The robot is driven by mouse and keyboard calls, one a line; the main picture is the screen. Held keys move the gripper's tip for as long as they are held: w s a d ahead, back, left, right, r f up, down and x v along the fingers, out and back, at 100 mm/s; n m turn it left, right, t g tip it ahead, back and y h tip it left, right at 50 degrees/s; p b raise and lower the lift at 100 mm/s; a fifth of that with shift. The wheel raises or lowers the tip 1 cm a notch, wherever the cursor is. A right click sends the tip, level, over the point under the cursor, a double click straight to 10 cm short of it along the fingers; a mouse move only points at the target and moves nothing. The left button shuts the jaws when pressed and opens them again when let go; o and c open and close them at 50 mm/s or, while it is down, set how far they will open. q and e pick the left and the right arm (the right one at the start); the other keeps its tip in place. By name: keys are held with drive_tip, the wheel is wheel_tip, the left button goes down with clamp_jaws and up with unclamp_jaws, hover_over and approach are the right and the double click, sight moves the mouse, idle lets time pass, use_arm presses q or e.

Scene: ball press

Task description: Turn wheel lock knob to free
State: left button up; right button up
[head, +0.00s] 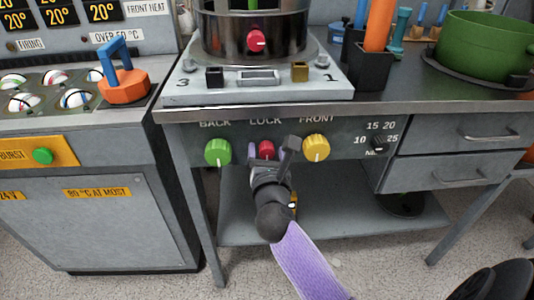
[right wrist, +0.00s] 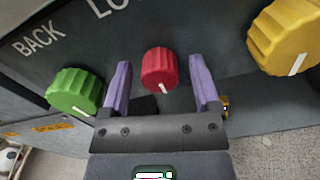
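The red knob (head: 266,149) sits under the word LOCK on the grey front panel, between the green BACK knob (head: 217,152) and the yellow FRONT knob (head: 316,148). In the right wrist view the red knob (right wrist: 160,69) shows a short white mark at its lower edge, pointing down and slightly right. My right gripper (head: 271,150) is open in front of it. In the right wrist view its purple fingers (right wrist: 160,66) stand to either side of the red knob, with a gap on each side. My left gripper is not in view.
A small dark dial (head: 378,143) with numbers is further right on the panel, beside two drawers (head: 458,136). Above, a steel drum (head: 228,40) with another red knob stands on a white base (head: 205,90). A lower shelf (head: 340,222) is mostly bare.

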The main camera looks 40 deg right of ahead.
drive_tip(key=c, duration=0.7)
drive_tip(key=shift+c, duration=1.3)
clamp_jaws()
